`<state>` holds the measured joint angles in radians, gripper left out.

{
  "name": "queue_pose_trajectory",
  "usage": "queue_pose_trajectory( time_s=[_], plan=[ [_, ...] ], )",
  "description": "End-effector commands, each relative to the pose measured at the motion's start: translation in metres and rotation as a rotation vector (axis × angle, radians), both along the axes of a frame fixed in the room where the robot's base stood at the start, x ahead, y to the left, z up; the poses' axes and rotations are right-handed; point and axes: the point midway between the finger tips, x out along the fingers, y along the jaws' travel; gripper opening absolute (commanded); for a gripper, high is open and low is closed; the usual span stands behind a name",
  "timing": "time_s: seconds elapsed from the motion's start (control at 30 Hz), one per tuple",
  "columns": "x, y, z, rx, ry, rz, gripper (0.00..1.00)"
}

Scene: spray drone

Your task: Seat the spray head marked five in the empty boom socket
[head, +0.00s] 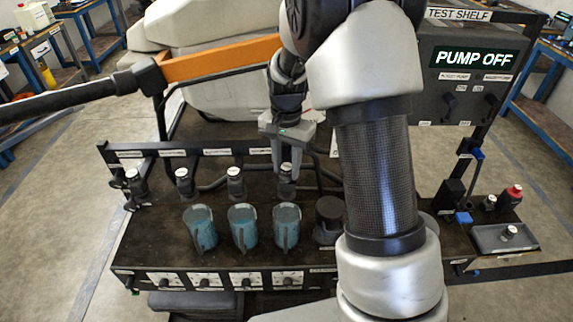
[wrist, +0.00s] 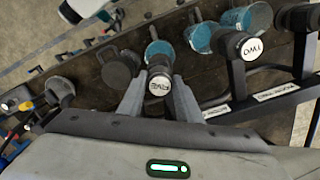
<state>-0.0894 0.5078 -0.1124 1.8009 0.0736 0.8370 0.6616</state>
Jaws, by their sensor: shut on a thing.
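My gripper (head: 287,168) is over the boom rail, shut on a spray head (head: 287,186) at the rightmost visible rail position. In the wrist view, my gripper (wrist: 160,100) has a finger on each side of this head, and its white cap (wrist: 160,84) reads upside down, apparently FIVE. I cannot tell whether its lower end is inside the boom socket, which is hidden below it. Other spray heads stand along the rail at left (head: 133,182), (head: 183,180), and next to mine (head: 235,182). The nearest in the wrist view is marked TWO (wrist: 248,46).
Several blue cups (head: 244,228) stand in front of the rail, with a dark round container (head: 329,218) beside them. A grey tray (head: 490,240) at right holds a white-capped part (head: 509,232). A panel (head: 475,58) reads PUMP OFF.

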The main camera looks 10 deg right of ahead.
Motion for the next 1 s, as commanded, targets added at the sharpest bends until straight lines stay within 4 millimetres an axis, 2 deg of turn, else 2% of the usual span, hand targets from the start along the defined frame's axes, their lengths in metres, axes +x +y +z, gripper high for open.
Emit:
queue_pose_trajectory(
  time_s=[0.47, 0.5, 0.6, 0.87, 1.0],
  plan=[
    [0.000, 0.000, -0.013, 0.000, 0.000, 0.000, 0.00],
    [0.000, 0.000, -0.012, 0.000, 0.000, 0.000, 0.35],
    [0.000, 0.000, -0.012, 0.000, 0.000, 0.000, 0.52],
    [0.000, 0.000, -0.012, 0.000, 0.000, 0.000, 0.53],
    [0.001, 0.000, -0.005, -0.001, -0.002, 0.000, 0.53]
  ],
)
